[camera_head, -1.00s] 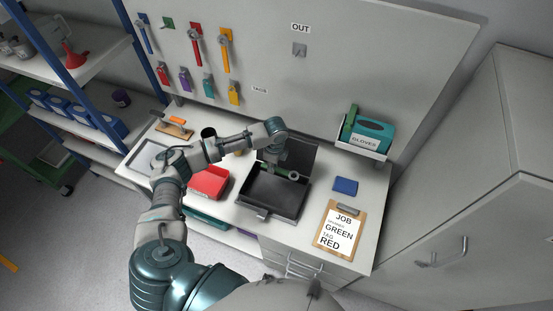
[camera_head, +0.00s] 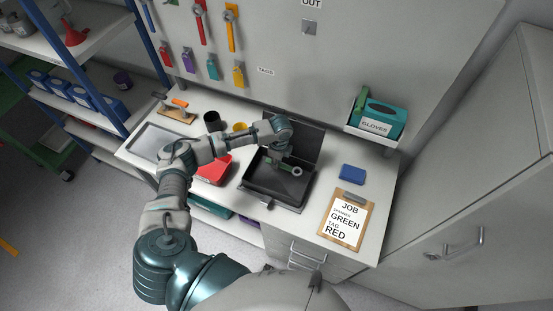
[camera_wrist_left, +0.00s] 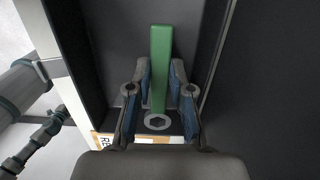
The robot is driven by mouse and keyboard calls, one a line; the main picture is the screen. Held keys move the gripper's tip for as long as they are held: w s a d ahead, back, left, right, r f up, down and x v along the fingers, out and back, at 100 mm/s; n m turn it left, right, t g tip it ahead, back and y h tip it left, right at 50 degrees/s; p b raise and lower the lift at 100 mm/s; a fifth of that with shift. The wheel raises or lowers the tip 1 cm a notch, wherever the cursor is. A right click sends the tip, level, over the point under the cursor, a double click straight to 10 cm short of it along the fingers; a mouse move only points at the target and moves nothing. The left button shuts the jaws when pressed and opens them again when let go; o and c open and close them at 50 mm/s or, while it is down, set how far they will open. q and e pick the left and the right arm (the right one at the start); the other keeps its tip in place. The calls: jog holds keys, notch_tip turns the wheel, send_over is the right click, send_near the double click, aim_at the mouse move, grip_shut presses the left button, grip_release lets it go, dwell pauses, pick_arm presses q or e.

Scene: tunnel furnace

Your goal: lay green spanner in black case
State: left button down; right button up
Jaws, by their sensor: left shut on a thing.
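The green spanner shows in the left wrist view, its green handle (camera_wrist_left: 161,62) between my finger pads and its grey ring end (camera_wrist_left: 158,122) towards the palm. In the head view its ring end (camera_head: 297,171) points right. My left gripper (camera_wrist_left: 160,85) is shut on the handle; in the head view my left gripper (camera_head: 274,160) is partly hidden by its own wrist. The black case (camera_head: 270,201) stands open on the bench, lid raised at the back. Gripper and spanner are over or inside the case; I cannot tell whether the spanner touches its floor. My right gripper is out of view.
A red bin (camera_head: 213,172) stands left of the case. A clipboard (camera_head: 345,221) reading GREEN and RED and a blue block (camera_head: 352,173) lie to the right. A glove box (camera_head: 378,120) sits on the wall shelf. Tags and spanners hang on the back panel.

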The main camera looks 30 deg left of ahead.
aim_at(274, 172)
pick_arm(q)
jog(key=shift+a+f, duration=0.1)
jog(key=shift+f, duration=0.4)
jog(key=f, duration=0.1)
jog(key=a+f+b, duration=0.1)
jog(key=f, duration=0.2)
jog(key=shift+a, duration=0.35)
jog(key=shift+d+f+b, duration=0.1)
jog(key=shift+f+b, duration=0.1)
jog(key=shift+b, duration=0.1)
jog(key=shift+d+f, duration=0.2)
jog(key=shift+d, duration=0.4)
jog(key=c, duration=1)
grip_release()
jog(key=shift+a, duration=0.35)
jog(key=shift+o, duration=0.2)
jog(key=shift+a+f, duration=0.1)
jog(key=shift+a, duration=0.1)
jog(key=shift+o, duration=1.8)
jog(key=shift+d, duration=0.1)
jog(key=shift+o, duration=0.6)
jog(key=shift+d, duration=0.2)
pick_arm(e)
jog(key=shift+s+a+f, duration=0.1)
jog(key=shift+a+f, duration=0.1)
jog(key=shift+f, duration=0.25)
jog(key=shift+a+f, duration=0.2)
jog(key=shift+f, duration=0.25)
